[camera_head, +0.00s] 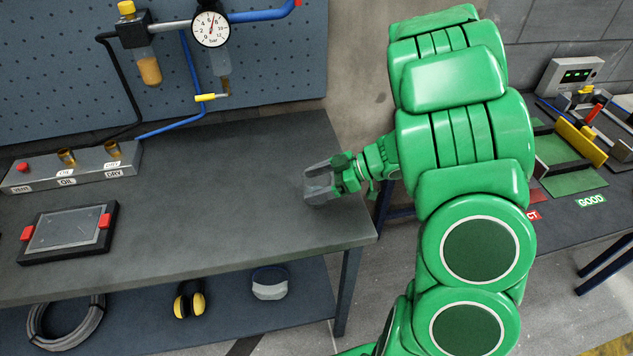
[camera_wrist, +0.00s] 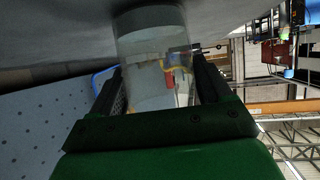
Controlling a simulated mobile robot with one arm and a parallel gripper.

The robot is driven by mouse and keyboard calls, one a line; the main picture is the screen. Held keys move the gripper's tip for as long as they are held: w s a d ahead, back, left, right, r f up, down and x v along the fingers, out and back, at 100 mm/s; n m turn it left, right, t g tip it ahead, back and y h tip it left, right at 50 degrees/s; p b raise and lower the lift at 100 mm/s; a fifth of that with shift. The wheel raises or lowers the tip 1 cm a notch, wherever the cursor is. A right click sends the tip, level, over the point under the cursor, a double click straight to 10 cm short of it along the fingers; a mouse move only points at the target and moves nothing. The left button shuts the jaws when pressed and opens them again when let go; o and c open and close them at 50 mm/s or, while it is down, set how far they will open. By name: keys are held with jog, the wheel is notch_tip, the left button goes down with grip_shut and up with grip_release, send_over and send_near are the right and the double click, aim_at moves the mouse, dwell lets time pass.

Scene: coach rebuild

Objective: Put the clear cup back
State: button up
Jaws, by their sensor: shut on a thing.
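My gripper (camera_head: 319,184) is low over the right end of the grey workbench (camera_head: 230,200), near its right edge. In the wrist view, my gripper (camera_wrist: 156,82) has its two dark fingers on either side of a clear cup (camera_wrist: 150,45) and is shut on it. The cup is see-through with a greyish band at its far end, close to the bench top; I cannot tell whether it touches. In the head view the fingers mostly hide the cup. A grey block (camera_head: 75,170) at the bench's left has two brass-coloured sockets, labelled OIL and DRY, and a red VENT button.
A pressure gauge (camera_head: 211,29) and an amber-filled bowl (camera_head: 149,70) hang on the blue pegboard (camera_head: 270,60) behind. A framed tablet-like panel (camera_head: 68,229) lies at the bench's front left. The bench middle is clear. Another table (camera_head: 560,220) with fixtures stands at right.

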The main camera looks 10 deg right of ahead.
jog(key=o, duration=1.1)
jog(key=shift+c, duration=0.2)
jog(key=shift+r, duration=0.1)
jog(key=v, duration=1.2)
